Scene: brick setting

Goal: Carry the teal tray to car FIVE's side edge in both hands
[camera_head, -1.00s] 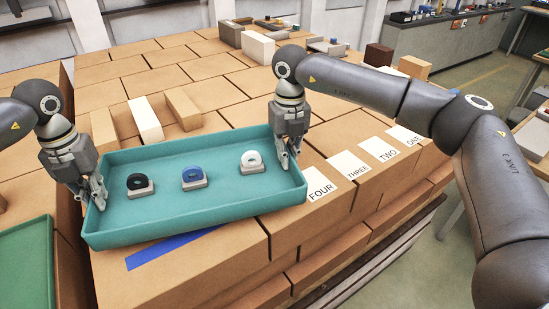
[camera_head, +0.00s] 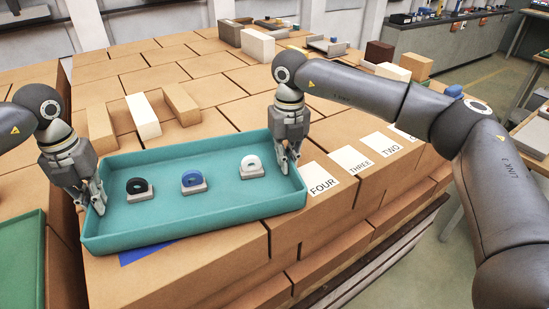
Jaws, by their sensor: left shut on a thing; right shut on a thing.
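The teal tray (camera_head: 190,233) is a shallow rectangular tray over the brown block stack. It carries a black ring (camera_head: 137,186), a blue ring (camera_head: 192,180) and a white ring (camera_head: 251,165), each on a small grey base. My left gripper (camera_head: 92,206) is shut on the tray's left end wall. My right gripper (camera_head: 290,165) is shut on its right end wall. Cards on the stack's front edge read FOUR (camera_head: 318,179), THREE (camera_head: 352,159) and TWO (camera_head: 389,143); a fourth card is mostly hidden by my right arm. I see no FIVE label. I cannot tell whether the tray touches the blocks.
A blue strip (camera_head: 146,252) shows partly under the tray's front edge. A white block (camera_head: 144,116) stands between two brown blocks behind the tray. A green tray (camera_head: 24,262) is at the far left. More blocks and trays stand at the back; floor lies right.

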